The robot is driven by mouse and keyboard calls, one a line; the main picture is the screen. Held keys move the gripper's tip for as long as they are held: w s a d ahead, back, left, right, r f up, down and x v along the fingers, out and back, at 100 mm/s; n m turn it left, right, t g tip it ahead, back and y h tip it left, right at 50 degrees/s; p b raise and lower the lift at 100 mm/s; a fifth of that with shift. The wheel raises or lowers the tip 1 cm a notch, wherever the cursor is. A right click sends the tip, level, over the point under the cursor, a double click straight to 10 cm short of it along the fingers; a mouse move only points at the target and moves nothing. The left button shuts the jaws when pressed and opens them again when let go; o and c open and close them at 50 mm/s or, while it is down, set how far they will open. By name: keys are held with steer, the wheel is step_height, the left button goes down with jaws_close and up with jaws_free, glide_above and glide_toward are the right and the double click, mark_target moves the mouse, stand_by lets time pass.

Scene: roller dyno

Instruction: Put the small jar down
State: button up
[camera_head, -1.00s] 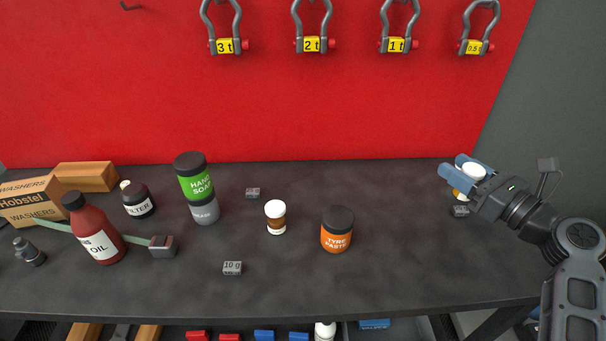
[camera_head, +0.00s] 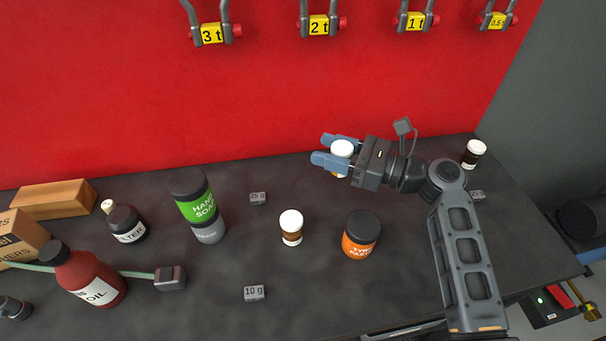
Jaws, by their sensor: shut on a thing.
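My gripper (camera_head: 326,151) is shut on a small jar (camera_head: 341,149) with a white lid and a yellowish body. The fingers hide part of it. It appears to be held above the back part of the bench, near the red wall; the exact gap under it cannot be told. Two other small jars with white lids and brown bodies stand on the bench: one (camera_head: 291,228) in the middle, left of and nearer than my gripper, and one (camera_head: 473,154) near the back right corner.
An orange tyre paste jar (camera_head: 360,236) stands below my gripper in the picture. Left are the green hand soap (camera_head: 195,197) on a grey jar (camera_head: 208,231), the filter bottle (camera_head: 125,223) and the oil bottle (camera_head: 92,279). Small weights (camera_head: 258,198) lie about. Bare bench (camera_head: 420,270) shows at right.

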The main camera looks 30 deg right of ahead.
steer(key=a+f, duration=0.1)
steer(key=w+a, duration=0.1)
steer(key=w+a+f, duration=0.1)
steer(key=a, duration=0.1)
steer(key=shift+w+f, duration=0.1)
steer(key=shift+f, duration=0.25)
steer(key=shift+w+a+f, duration=0.15)
steer(key=shift+a+f, duration=0.15)
steer(key=shift+f, duration=1.9)
steer(key=shift+f+b, duration=0.1)
steer(key=shift+b, duration=0.2)
steer(key=o, duration=1.1)
steer(key=shift+d, duration=0.1)
steer(key=p+v, duration=0.3)
steer(key=v, duration=0.9)
steer(key=shift+p, duration=0.35)
